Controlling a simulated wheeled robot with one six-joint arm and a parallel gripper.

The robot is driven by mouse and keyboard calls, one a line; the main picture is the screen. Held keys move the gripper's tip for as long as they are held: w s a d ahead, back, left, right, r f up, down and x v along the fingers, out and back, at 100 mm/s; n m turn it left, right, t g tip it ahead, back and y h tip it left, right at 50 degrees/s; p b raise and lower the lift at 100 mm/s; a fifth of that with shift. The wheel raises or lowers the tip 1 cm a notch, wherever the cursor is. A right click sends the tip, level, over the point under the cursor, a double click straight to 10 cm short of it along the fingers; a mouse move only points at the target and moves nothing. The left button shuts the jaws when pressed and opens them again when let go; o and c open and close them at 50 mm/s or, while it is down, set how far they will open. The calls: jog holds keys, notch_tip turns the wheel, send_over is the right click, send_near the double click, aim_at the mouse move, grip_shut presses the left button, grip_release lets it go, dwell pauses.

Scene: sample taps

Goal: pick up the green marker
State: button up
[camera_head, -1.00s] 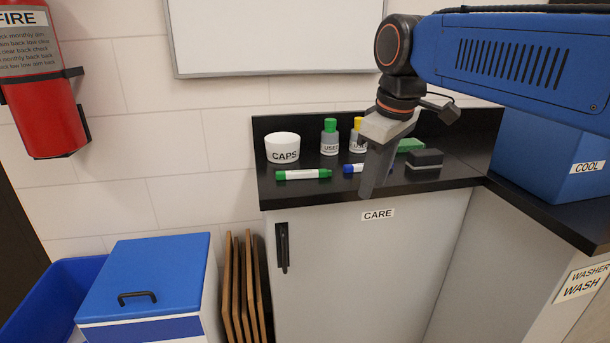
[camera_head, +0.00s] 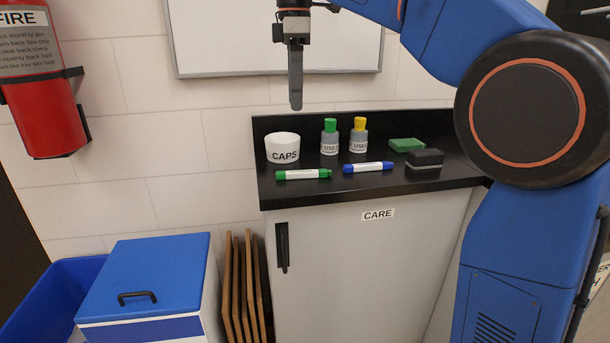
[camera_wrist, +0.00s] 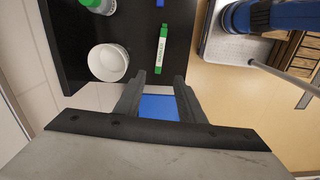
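The green marker (camera_head: 303,174) lies flat on the black counter near its front edge, left of a blue marker (camera_head: 368,167). It has a white label and green ends. It also shows in the wrist view (camera_wrist: 161,50), just beyond my fingertips. My gripper (camera_head: 296,104) hangs fingers-down, above the counter and apart from the marker. In the wrist view my gripper (camera_wrist: 157,84) shows two dark fingers spread apart with nothing between them.
A white CAPS cup (camera_head: 283,148) stands behind the green marker. Two grey bottles, one green-capped (camera_head: 330,137) and one yellow-capped (camera_head: 359,135), stand behind the markers. A green sponge (camera_head: 407,145) and a black eraser (camera_head: 425,159) lie at right. A blue-lidded bin (camera_head: 150,272) stands below left.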

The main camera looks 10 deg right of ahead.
aim_at(297, 171)
notch_tip(297, 171, down, 17)
jog(key=shift+d+f, duration=0.1)
dwell(0.7)
grip_shut()
